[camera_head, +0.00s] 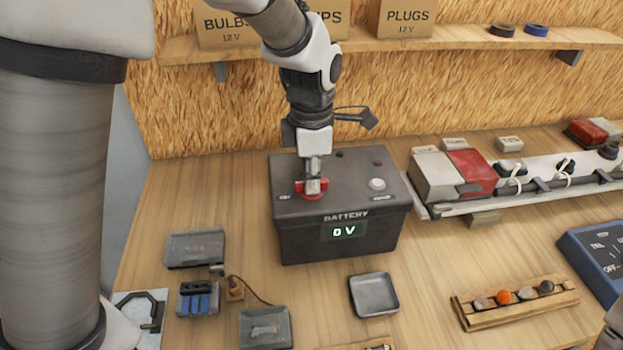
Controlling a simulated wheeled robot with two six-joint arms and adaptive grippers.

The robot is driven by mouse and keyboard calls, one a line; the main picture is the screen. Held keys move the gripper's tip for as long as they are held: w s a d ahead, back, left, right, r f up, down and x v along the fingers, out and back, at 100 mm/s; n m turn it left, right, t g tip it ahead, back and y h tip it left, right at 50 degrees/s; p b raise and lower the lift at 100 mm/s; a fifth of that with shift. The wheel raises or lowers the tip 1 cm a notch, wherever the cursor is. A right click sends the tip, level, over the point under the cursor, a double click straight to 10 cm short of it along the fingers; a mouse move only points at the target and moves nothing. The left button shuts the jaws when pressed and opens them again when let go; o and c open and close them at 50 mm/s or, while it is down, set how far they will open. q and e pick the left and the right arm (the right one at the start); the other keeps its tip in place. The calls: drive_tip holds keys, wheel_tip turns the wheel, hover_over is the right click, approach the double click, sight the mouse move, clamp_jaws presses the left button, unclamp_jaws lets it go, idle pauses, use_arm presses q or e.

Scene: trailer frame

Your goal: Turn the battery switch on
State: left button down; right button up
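The dark battery box (345,235) stands on the bench in the middle, and its display reads "0 V". The red battery switch (301,187) is on the left part of its top. My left gripper (313,187) points down with its fingertips at the switch, covering its middle. The fingers show as one narrow shape, so I cannot tell whether they grip the switch. The switch's exact turn is partly hidden. My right gripper does not show; only a grey part, maybe of my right arm, is at the lower right edge.
The trailer light board (436,174) lies right of the battery. Small trays, including an empty one (374,294), and a wooden holder (515,302) with several round pieces are in front. A blue panel (598,258) is at the right edge. A shelf (460,36) with boxes is behind.

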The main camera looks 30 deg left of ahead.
use_arm(q)
drive_tip(key=shift+r, duration=0.1)
idle(0.4)
drive_tip(key=shift+r+m+p, duration=0.15)
drive_tip(key=shift+m+p, duration=0.4)
drive_tip(key=shift+m, duration=0.05)
drive_tip(key=m+p, duration=0.2)
drive_tip(key=m, duration=0.1)
drive_tip(key=shift+w+m, duration=0.1)
drive_tip(key=shift+m, duration=0.4)
